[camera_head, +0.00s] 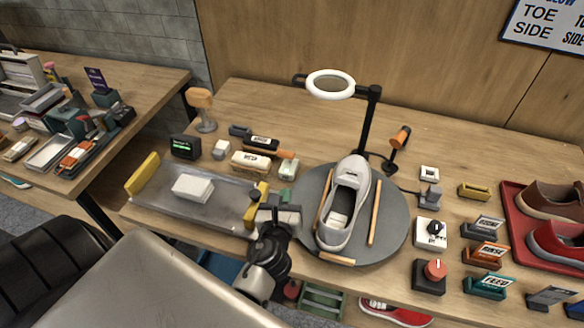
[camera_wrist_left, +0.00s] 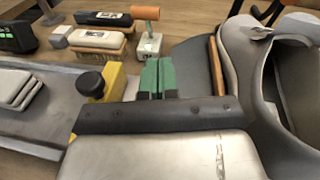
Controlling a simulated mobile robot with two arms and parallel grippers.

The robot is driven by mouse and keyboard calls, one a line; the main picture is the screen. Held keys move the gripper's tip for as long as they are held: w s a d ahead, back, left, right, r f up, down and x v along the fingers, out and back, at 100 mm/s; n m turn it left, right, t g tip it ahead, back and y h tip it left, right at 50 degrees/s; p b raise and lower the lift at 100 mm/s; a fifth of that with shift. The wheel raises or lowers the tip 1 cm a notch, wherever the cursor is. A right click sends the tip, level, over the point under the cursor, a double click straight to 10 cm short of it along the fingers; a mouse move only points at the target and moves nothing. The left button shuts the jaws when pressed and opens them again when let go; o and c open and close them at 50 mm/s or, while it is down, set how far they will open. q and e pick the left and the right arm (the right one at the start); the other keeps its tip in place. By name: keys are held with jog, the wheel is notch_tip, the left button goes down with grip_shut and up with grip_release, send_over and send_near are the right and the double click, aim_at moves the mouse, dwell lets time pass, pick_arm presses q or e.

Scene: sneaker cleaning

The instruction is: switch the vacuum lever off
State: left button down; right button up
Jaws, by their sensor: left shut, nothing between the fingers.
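A small pale box (camera_head: 288,170) with an orange-handled lever (camera_head: 283,154) stands behind the tray's right end; I take this to be the vacuum lever. In the left wrist view the box (camera_wrist_left: 150,47) is just beyond my fingertips, with the orange handle (camera_wrist_left: 145,13) on top. My left gripper (camera_head: 283,200) is between the tray and the turntable, in front of the box. Its green fingers (camera_wrist_left: 158,76) are pressed together and empty, apparently apart from the lever box. My right gripper is not in view.
A grey tray (camera_head: 222,205) with a yellow, black-knobbed end (camera_wrist_left: 102,81) lies left of the gripper. The round turntable (camera_head: 392,228) bearing a grey sneaker (camera_head: 346,200) is close on the right. A brush (camera_head: 250,161) lies left of the lever box. A ring lamp (camera_head: 331,84) stands behind.

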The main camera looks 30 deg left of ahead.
aim_at(295, 157)
pick_arm(q)
jog(key=shift+w+a, duration=0.1)
jog(key=shift+w, duration=0.1)
jog(key=p+x, duration=0.1)
jog(key=x, duration=0.8)
jog(key=shift+w+a, duration=0.2)
jog(key=shift+w, duration=0.25)
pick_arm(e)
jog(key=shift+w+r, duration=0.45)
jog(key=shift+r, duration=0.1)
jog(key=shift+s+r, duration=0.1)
pick_arm(q)
jog(key=shift+w+a+r+p, duration=0.15)
jog(key=shift+w+r+p, duration=0.45)
jog(key=shift+r+p, duration=0.25)
jog(key=shift+w+a+r+p, duration=0.2)
jog(key=shift+w+r+p, duration=0.4)
jog(key=shift+w, duration=0.2)
jog(key=shift+w+a+r+p, duration=0.1)
jog(key=shift+w+a, duration=0.05)
jog(key=shift+w, duration=0.5)
jog(key=shift+w+a+r+p, duration=0.1)
jog(key=shift+w+a, duration=0.05)
jog(key=shift+w, duration=0.5)
jog(key=shift+w+a+r+p, duration=0.1)
jog(key=shift+w+a+r, duration=0.05)
jog(key=shift+w, duration=0.5)
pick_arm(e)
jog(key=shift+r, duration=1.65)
